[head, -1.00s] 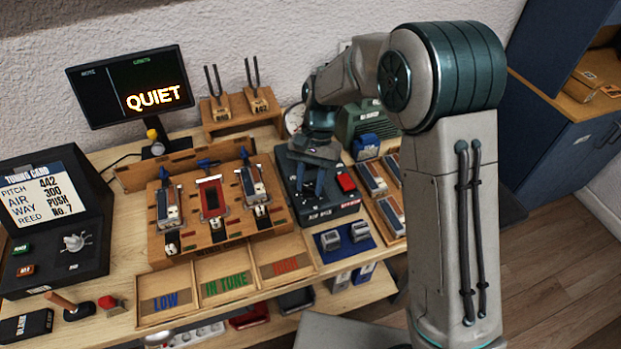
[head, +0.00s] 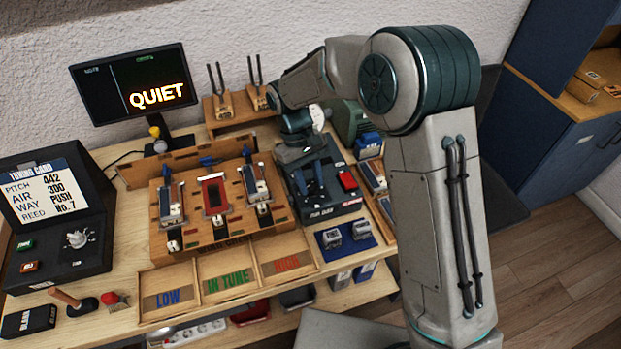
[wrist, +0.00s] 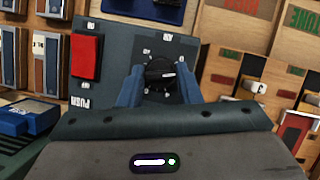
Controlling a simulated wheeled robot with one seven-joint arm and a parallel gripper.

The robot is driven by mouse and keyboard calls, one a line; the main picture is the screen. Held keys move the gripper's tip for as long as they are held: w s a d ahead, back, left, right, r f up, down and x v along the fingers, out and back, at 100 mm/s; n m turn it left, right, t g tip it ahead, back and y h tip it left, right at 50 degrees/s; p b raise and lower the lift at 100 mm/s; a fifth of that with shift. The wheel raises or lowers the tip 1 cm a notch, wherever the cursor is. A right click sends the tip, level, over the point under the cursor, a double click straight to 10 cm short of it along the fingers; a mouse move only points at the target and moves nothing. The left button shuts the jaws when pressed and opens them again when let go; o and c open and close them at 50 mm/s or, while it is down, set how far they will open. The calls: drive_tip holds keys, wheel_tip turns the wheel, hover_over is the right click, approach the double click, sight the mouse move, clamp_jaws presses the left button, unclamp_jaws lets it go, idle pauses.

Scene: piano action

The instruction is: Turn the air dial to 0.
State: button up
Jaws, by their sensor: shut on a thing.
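The air dial (wrist: 160,74) is a round black knob with a pale pointer mark, on a dark box (head: 345,205) with small printed marks around it. My gripper (wrist: 158,82) is shut on the dial, with one blue finger on each side of it in the wrist view. In the head view my gripper (head: 312,190) reaches down onto the dark box and hides the dial. The printed numbers are too small to read surely, so I cannot tell the setting.
A red button (wrist: 86,56) sits on the same box beside the dial. A wooden rack (head: 215,232) with reed parts stands left of the box. A blue mat (head: 345,249) with two small metal blocks lies in front. The screen (head: 133,86) reads QUIET.

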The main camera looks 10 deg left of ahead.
drive_tip(key=n+t, duration=0.1)
drive_tip(key=n, duration=0.1)
drive_tip(key=n+t, duration=0.1)
drive_tip(key=n, duration=0.2)
drive_tip(key=shift+a+r+n+h, duration=0.1)
drive_tip(key=shift+a+n+h, duration=0.1)
drive_tip(key=shift+n+h, duration=0.15)
idle(0.3)
drive_tip(key=o, duration=1)
drive_tip(key=shift+s, duration=0.1)
drive_tip(key=b+v, duration=0.1)
drive_tip(key=v, duration=1.2)
drive_tip(key=shift+s+a+r, duration=0.1)
drive_tip(key=shift+a+r, duration=0.2)
drive_tip(key=shift+a, duration=0.05)
